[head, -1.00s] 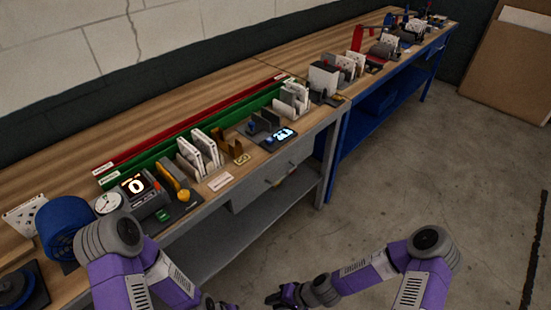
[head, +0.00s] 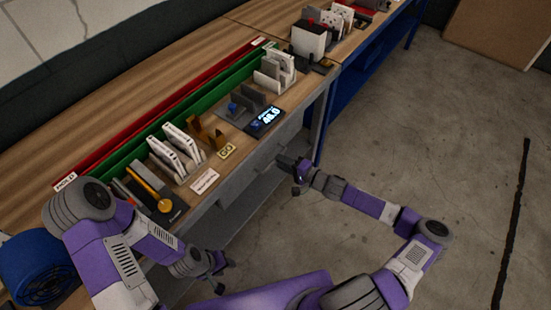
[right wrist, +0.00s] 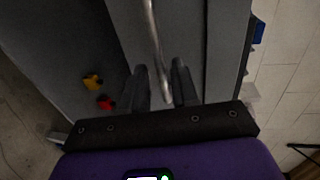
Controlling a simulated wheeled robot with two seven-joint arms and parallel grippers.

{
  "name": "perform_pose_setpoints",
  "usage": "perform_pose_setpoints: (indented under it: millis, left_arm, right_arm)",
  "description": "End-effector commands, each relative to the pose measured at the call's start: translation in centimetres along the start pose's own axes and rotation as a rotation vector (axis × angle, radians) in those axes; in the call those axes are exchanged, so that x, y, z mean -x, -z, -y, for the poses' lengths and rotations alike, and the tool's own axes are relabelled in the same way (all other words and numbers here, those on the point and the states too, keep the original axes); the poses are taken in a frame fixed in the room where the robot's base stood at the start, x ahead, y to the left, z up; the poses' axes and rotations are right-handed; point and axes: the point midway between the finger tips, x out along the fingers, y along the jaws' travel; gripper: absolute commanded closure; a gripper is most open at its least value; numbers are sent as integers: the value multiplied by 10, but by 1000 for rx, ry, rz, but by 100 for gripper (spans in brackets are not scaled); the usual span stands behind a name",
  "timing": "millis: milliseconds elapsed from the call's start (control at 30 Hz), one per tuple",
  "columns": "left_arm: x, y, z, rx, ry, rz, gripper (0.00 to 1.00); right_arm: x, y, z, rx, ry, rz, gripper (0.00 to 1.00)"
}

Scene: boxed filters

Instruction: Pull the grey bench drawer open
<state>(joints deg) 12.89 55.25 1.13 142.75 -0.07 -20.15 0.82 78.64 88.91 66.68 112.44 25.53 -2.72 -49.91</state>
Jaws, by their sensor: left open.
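The grey bench drawer (head: 238,188) is under the wooden top of the near bench, and its front looks flush with the bench. My right gripper (head: 292,168) is up at the drawer front and covers its handle in the head view. In the right wrist view, the metal bar handle (right wrist: 154,35) runs down between the two fingers of my right gripper (right wrist: 160,75). Gaps show on both sides of the bar, so the fingers are open around it. My left gripper (head: 222,264) is open and empty, low in front of the bench.
On the bench top stand white boxed filters (head: 176,150), a lit display (head: 265,120), a green rail (head: 150,130) and a red rail (head: 160,100). A blue bench (head: 350,85) continues beyond.

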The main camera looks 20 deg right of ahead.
Motion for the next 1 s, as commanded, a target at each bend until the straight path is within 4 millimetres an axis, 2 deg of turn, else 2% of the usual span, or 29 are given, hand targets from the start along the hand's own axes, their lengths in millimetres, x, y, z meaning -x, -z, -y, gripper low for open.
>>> perform_pose_setpoints:
  millis: [100,200,567,700,767,1000]
  left_arm:
    - [-4,0,1,0,0,-1,57]
    - [-5,0,2,0,0,-1,57]
    - [-5,1,2,0,0,-1,57]
    - [-5,1,2,0,0,-1,57]
    - [-5,1,2,0,0,-1,57]
    - [-5,1,2,0,0,-1,57]
  right_arm:
    - [-18,-1,-1,0,0,2,71]
    - [-28,-1,-1,0,-1,2,71]
    - [-33,-1,0,-1,-2,1,71]
    - [-33,-1,0,0,-2,1,92]
    - [-33,-1,0,0,-2,1,100]
    - [-33,-1,0,0,-2,2,100]
